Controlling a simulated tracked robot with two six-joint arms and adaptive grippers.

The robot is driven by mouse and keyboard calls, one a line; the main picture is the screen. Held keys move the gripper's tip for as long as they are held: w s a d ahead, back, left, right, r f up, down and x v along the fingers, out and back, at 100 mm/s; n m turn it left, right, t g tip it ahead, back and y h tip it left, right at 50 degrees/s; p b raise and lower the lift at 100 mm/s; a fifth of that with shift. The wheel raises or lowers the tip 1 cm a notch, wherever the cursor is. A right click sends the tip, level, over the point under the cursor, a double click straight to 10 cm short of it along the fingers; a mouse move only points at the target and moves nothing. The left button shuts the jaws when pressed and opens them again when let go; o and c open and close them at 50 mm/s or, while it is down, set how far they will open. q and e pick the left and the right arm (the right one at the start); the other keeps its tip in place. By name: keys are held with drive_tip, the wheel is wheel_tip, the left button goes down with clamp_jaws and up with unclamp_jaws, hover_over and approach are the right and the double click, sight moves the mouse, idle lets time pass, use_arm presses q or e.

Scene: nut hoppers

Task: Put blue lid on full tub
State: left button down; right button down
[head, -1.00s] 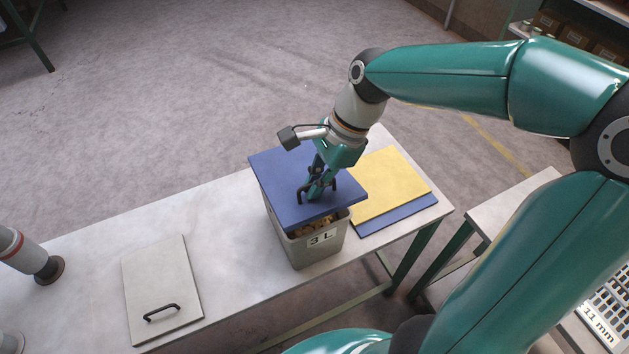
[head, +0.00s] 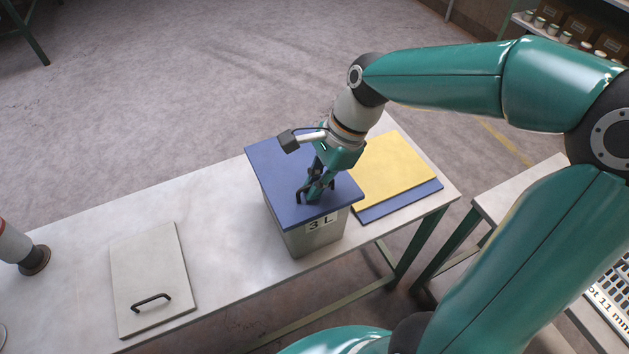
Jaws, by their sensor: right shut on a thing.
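The blue lid (head: 281,178) lies over the top of the grey tub (head: 315,238) labelled 3 L. It covers the tub's mouth, so the contents are hidden now. The lid looks roughly level and close to the rim; I cannot tell whether it is fully seated. My left gripper is not in view.
A grey-white lid (head: 150,270) with a dark handle lies at the table's left. A yellow board (head: 392,168) lies on a blue board (head: 405,204) right of the tub. The white table (head: 215,210) is clear between tub and grey-white lid.

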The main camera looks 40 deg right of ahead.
drive_tip(key=shift+f, duration=0.25)
drive_tip(key=c, duration=1.2)
unclamp_jaws()
drive_tip(key=shift+c, duration=0.2)
drive_tip(key=v, duration=1.2)
